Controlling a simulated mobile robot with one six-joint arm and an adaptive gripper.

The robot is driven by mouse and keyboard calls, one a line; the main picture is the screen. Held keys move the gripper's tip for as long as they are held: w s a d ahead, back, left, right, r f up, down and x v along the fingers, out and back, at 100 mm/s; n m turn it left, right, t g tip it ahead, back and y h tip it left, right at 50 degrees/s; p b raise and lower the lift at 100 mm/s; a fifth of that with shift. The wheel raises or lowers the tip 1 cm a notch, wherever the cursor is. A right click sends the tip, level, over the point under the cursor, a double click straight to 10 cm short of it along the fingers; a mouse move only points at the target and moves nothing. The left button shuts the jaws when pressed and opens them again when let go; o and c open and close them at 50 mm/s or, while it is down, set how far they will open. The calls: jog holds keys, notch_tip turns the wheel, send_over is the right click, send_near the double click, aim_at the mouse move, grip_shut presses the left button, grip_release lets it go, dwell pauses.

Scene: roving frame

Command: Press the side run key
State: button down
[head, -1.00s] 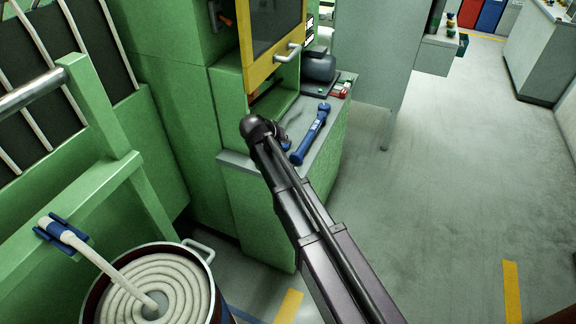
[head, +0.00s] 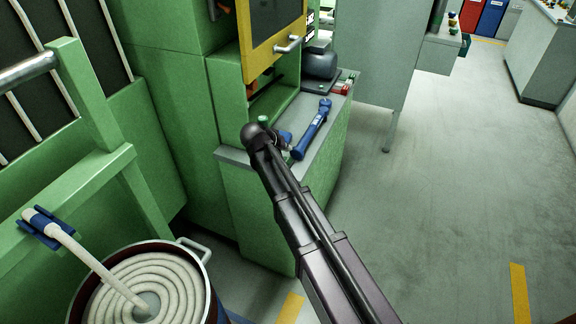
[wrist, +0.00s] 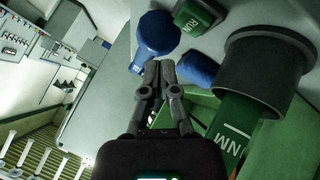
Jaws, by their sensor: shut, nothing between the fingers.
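In the wrist view my gripper (wrist: 166,72) is shut and empty, its fingertips together. A green key (wrist: 198,14) marked RUN sits on a dark base at the top, up and right of the fingertips and apart from them in the picture. A second green piece (wrist: 237,128) with partly covered white letters shows at the right, beneath a dark grey round collar (wrist: 262,72). I cannot tell which piece is the side key. In the head view my arm hides most of the gripper, and a small green top (head: 263,120) shows on the grey worktop.
A blue tool (head: 313,128) lies on the worktop (head: 325,152). Blue rounded parts (wrist: 157,33) flank the fingertips in the wrist view. A yellow-framed door (head: 273,40) stands above. A drum with coiled hose (head: 150,290) is at lower left. The floor at right is clear.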

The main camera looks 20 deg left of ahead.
jog(key=shift+f+b, duration=0.95)
jog(key=shift+f, duration=0.25)
jog(key=shift+f+b, duration=0.85)
dwell(1.6)
jog(key=shift+r, duration=0.1)
dwell(0.3)
jog(key=shift+r+p, duration=0.75)
jog(key=shift+p, duration=0.15)
jog(key=shift+r+p, duration=2.5)
jog(key=shift+d, duration=0.1)
